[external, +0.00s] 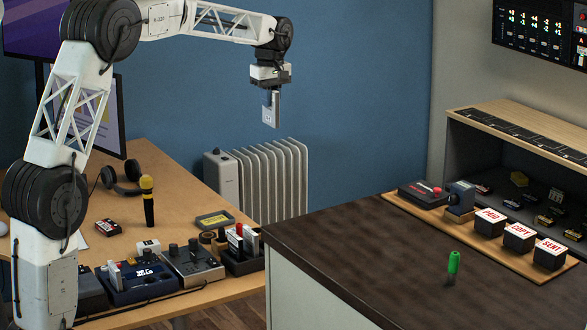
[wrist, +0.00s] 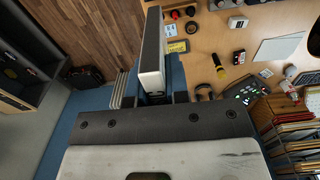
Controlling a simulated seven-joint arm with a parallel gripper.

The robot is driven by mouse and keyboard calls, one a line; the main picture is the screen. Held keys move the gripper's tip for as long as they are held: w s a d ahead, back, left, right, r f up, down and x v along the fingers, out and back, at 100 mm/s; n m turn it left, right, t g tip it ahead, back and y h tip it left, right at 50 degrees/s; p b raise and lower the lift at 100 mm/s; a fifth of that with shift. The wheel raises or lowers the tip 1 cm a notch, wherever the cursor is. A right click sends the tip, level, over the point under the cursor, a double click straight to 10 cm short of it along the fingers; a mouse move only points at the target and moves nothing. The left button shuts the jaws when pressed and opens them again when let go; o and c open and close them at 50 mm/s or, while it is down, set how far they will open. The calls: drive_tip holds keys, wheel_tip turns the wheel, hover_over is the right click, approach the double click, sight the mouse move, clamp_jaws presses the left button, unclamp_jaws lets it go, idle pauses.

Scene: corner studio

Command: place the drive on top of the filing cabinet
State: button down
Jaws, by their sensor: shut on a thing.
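In the wrist view the drive (wrist: 151,68) shows as a long upright block with a dark face and a white side, between the fingers. A pale-sided cabinet with a dark brown top (external: 350,258), likely the filing cabinet, stands at the lower right of the external view. The drive is well apart from it, up and to the left.
A green marker-like object (external: 454,262) stands on the dark top. A wooden board (external: 470,233) there carries labelled blocks and devices. A wooden desk (external: 185,215) at left holds a microphone, headphones and gadgets. The radiator (external: 270,180) stands between. The dark top's front left is clear.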

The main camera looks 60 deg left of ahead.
drive_tip(key=s+d+r+m, duration=0.1)
drive_tip(key=s+d+m, duration=0.1)
drive_tip(key=d, duration=1.5)
drive_tip(key=s+d+m, duration=0.1)
drive_tip(key=d+m, duration=0.1)
drive_tip(key=d, duration=1.6)
drive_tip(key=s+d+f+m, duration=0.1)
drive_tip(key=s+d+m, duration=0.1)
drive_tip(key=s+d, duration=0.8)
drive_tip(key=s+d+m, duration=0.3)
drive_tip(key=s+d, duration=0.3)
drive_tip(key=d, duration=0.8)
drive_tip(key=shift+d+f, duration=0.15)
drive_tip(key=shift+f, duration=1.15)
drive_tip(key=shift+d+f, duration=0.15)
drive_tip(key=shift+f, duration=1.1)
drive_tip(key=shift+w, duration=0.1)
hover_over(420, 264)
drive_tip(key=shift+a+f, duration=0.1)
drive_tip(key=shift+f, duration=0.65)
drive_tip(key=shift+f, duration=1.75)
